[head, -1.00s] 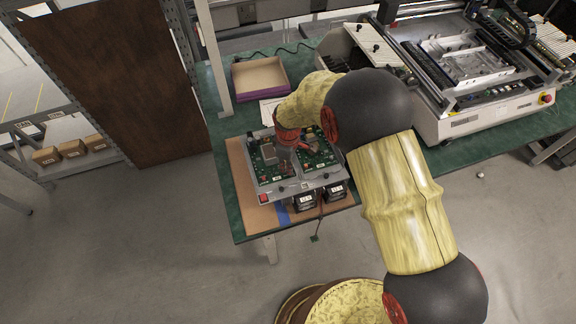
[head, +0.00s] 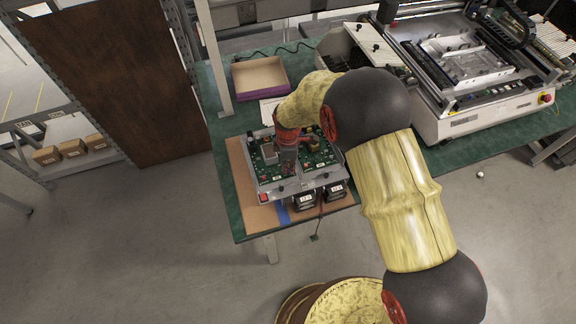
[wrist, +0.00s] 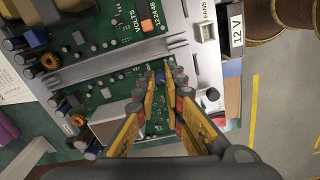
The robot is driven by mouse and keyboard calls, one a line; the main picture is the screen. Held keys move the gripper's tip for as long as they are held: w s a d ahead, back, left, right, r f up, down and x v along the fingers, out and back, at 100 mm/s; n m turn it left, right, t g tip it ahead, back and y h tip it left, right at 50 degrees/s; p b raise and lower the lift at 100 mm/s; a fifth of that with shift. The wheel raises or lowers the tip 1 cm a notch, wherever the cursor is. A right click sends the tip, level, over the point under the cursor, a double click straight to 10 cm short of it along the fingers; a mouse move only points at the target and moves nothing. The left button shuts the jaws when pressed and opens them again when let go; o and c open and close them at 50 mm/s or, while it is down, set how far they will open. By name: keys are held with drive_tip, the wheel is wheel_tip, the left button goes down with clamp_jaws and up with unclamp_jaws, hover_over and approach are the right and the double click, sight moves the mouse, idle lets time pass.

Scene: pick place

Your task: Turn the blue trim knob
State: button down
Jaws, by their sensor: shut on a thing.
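The blue trim knob (wrist: 161,78) is a small blue part on a green circuit board (wrist: 120,75). It shows in the wrist view between my fingertips, which cover much of it. My gripper (wrist: 161,73) has yellow and dark fingers, shut on the knob from both sides. In the head view my gripper (head: 288,166) points down over the grey test fixture (head: 275,194) that carries the green boards. The knob itself is hidden there by the gripper and its small size.
Coils and capacitors (wrist: 35,38) stand on the boards near my fingers. A silver bar (wrist: 120,65) crosses beside the board. Black 12 V units (head: 305,202) sit at the fixture's front. An open box (head: 260,75) lies behind, and a large machine (head: 465,80) stands right.

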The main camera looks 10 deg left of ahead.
drive_tip(key=c, duration=1.8)
unclamp_jaws()
drive_tip(key=shift+c, duration=0.2)
drive_tip(key=shift+r, duration=0.1)
wheel_tip(320, 180, up, 12)
